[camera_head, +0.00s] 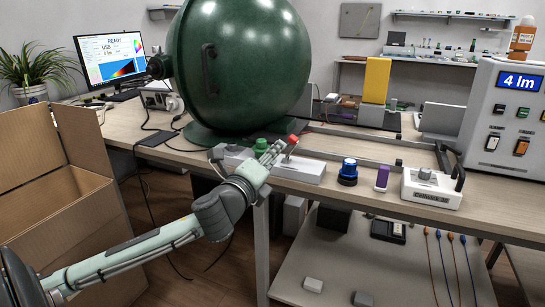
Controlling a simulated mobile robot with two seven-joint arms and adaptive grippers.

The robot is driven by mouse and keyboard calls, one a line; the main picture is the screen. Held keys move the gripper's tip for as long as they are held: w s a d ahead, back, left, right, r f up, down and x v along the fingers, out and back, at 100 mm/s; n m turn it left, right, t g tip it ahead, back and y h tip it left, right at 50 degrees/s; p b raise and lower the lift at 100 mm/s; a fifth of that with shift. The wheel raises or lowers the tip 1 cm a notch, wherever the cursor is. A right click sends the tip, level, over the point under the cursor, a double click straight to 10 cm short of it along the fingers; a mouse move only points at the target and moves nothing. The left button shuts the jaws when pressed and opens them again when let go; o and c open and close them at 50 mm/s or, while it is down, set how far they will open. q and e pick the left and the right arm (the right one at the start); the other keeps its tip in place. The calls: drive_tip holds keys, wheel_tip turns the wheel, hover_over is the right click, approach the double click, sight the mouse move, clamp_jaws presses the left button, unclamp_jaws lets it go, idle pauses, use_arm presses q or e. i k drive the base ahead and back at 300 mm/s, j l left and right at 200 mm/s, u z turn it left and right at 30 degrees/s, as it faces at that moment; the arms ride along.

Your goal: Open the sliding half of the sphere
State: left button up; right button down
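The large dark green sphere (250,62) stands on a green base at the back of the bench. A dark vertical handle (210,72) sits on its front left. No gap shows between halves from here. My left gripper (276,152) reaches in from the lower left, in front of and below the sphere, close to a light block with a green knob (260,145) and a red knob (293,140). It is apart from the handle. Its fingers look close together, but I cannot tell if they are shut. My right gripper is not in view.
Dark rails (385,139) run right from the sphere along the bench (318,190). A blue-topped knob (348,170), a purple piece (382,178) and a white box (432,188) stand near the front edge. A cardboard box (55,215) is at left, a meter cabinet (505,120) at right.

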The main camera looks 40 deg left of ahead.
sight(241, 66)
drive_tip(key=u, duration=1.45)
